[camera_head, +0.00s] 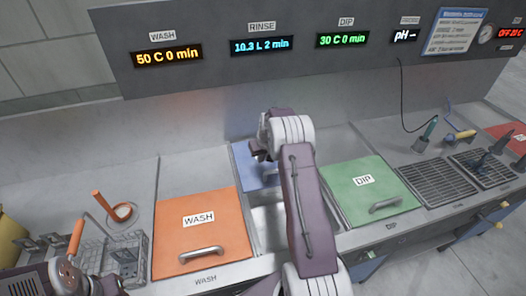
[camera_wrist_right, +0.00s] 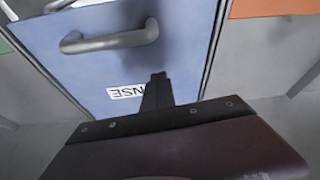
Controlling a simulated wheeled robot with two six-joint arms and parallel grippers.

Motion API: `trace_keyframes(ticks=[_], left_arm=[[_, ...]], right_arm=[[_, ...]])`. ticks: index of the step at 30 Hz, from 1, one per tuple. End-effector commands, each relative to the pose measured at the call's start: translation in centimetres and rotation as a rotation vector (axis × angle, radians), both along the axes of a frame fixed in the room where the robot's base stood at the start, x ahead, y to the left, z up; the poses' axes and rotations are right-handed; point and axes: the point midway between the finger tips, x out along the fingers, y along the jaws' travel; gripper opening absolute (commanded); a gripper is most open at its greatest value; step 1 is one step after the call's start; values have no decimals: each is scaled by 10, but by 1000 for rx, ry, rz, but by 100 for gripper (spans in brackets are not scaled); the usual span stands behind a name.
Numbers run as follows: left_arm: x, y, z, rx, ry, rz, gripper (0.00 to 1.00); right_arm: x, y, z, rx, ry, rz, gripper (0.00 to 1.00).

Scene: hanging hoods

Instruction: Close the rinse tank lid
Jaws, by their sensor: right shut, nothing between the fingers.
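The rinse tank lid (camera_head: 258,178) is a blue panel between the orange and green lids. Below it a grey opening of the tank (camera_head: 268,228) shows, so the lid is not down flat over it. My right arm hides much of the lid in the head view. The right wrist view shows the blue lid (camera_wrist_right: 95,75) close up, with its grey bar handle (camera_wrist_right: 108,40) and an upside-down label. My right gripper (camera_wrist_right: 158,90) is shut and empty, in front of the lid's label; I cannot tell if it touches. Part of my left arm shows at the lower left; its fingers are unclear.
The orange wash lid (camera_head: 200,235) and the green dip lid (camera_head: 370,190) lie closed on either side. A wire basket (camera_head: 118,255) stands at the left. Dark grates (camera_head: 435,180) lie at the right. The display panel (camera_head: 300,45) runs above the back wall.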

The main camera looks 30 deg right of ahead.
Motion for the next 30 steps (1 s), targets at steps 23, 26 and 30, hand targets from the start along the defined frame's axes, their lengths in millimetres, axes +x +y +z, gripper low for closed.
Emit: trace_keyframes(ticks=[23, 26, 30], left_arm=[[0, 0, 13, 0, 0, 0, 36], [0, 0, 12, 0, 0, 0, 36], [0, 0, 11, 0, 0, 0, 36]], right_arm=[[-36, 7, -16, 0, 0, -1, 0], [-36, 7, -16, 0, 0, -1, 0], [-36, 7, -16, 0, 0, 0, 0]])
